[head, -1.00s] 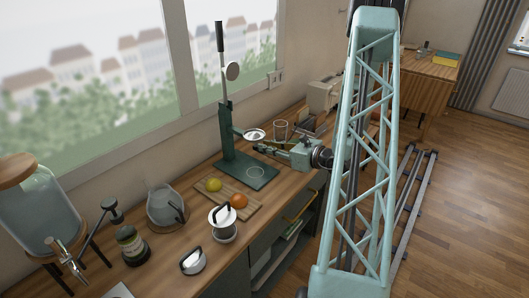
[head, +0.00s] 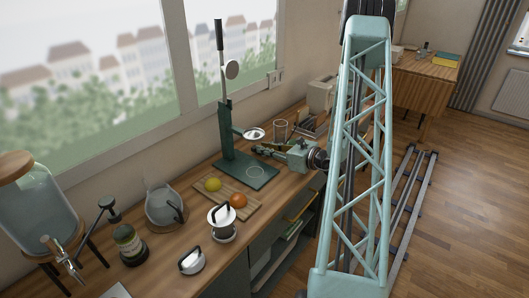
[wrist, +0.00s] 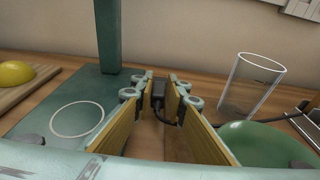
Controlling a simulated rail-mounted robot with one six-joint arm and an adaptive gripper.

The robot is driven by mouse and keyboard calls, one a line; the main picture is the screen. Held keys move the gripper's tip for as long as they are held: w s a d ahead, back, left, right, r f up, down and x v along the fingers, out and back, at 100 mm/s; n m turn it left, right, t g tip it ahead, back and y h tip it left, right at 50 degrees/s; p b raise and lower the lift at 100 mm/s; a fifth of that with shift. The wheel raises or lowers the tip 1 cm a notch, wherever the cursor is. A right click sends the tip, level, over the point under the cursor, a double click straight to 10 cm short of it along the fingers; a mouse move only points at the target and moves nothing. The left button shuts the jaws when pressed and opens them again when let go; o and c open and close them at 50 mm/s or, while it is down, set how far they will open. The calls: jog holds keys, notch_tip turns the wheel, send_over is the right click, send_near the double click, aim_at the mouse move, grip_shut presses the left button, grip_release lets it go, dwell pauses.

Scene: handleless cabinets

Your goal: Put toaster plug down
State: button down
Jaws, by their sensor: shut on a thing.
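My gripper (head: 258,150) is over the wooden counter, just right of the green press, and also shows in the wrist view (wrist: 159,84). Its two yellowish finger pads are closed around the dark toaster plug (wrist: 158,93) near the fingertips. A black cord (wrist: 167,118) runs down from the plug and passes behind the right finger. The plug is low, close to the counter; whether it touches cannot be told. In the head view the plug is too small to make out. A beige appliance (head: 321,94), perhaps the toaster, stands farther back along the counter.
The press base (wrist: 52,108) lies left of my fingers. A clear glass (wrist: 250,85) and a green dish (wrist: 258,143) are close on the right. A cutting board (head: 228,197) with fruit lies nearer.

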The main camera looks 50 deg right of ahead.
jog(key=shift+f, duration=0.4)
jog(key=c, duration=2.6)
grip_release()
jog(key=shift+o, duration=0.2)
jog(key=shift+p+v, duration=0.5)
jog(key=shift+v, duration=1.5)
jog(key=shift+c, duration=0.4)
